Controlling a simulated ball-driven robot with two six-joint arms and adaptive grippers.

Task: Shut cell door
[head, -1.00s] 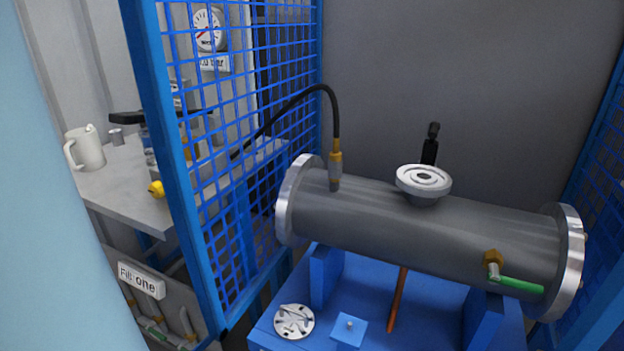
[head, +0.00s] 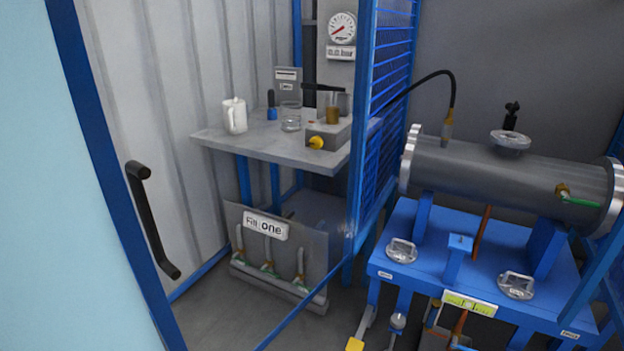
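A blue-framed upright (head: 105,175) with a pale blue panel (head: 50,230) on its left fills the left edge of the head view. It looks like the cell door, but its hinge side is out of view. A black bar handle (head: 153,225) is by the right side of this frame, with the corrugated wall behind it. The mesh-sided cell (head: 392,100) is open toward me, and no closed door crosses the front of the flanged shell (head: 500,175). Neither of my grippers shows, and nothing touches the handle.
The grey shell rests on a blue stand (head: 410,235) at the right. A grey bench (head: 280,150) bears a white jug (head: 235,115), under a gauge (head: 342,28). A "Fill one" panel (head: 290,255) stands below.

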